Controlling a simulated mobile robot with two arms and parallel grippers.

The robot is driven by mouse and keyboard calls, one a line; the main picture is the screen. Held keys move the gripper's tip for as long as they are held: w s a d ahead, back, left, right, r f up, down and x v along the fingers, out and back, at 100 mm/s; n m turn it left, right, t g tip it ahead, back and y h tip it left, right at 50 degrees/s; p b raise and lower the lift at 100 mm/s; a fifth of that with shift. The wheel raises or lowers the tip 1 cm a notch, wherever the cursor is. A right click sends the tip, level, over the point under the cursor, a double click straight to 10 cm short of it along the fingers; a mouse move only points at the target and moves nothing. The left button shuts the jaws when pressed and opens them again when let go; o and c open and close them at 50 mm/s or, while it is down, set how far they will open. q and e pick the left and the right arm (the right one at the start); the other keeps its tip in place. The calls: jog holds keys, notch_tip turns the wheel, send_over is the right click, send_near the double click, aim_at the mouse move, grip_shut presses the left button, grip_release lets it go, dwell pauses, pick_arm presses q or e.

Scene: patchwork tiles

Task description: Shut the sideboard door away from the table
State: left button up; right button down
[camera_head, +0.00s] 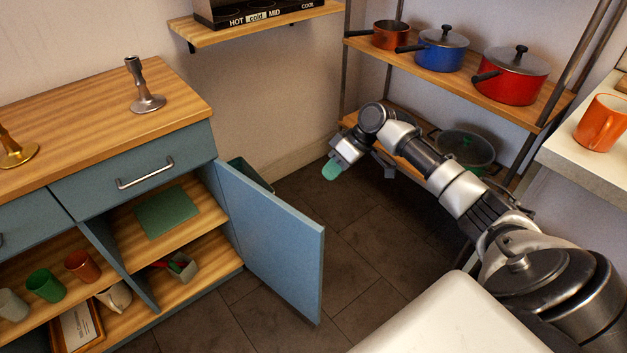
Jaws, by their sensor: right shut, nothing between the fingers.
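The blue sideboard (84,159) stands on the left with a wooden top. Its right-hand door (272,240) stands wide open, hinged at the sideboard's right end and jutting out toward the viewer. The compartment behind it shows a shelf (203,230). My right gripper (331,171) is shut and empty. In the picture it is above and right of the door's top edge, apart from it, on the door's outer side. My left gripper is not in view.
A rack (415,64) with pots stands at the back. A pale tabletop (592,163) with an orange mug (600,123) is at the right. Candlesticks (144,88) stand on the sideboard. A dark bin (247,172) is partly hidden behind the door. Tiled floor (362,252) is clear right of the door.

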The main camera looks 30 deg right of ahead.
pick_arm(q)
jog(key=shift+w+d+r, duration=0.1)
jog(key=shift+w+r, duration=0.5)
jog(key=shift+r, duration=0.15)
pick_arm(e)
jog(key=a+f, duration=0.7)
jog(key=a, duration=0.1)
jog(key=shift+w+a, duration=0.3)
jog(key=shift+a, duration=0.05)
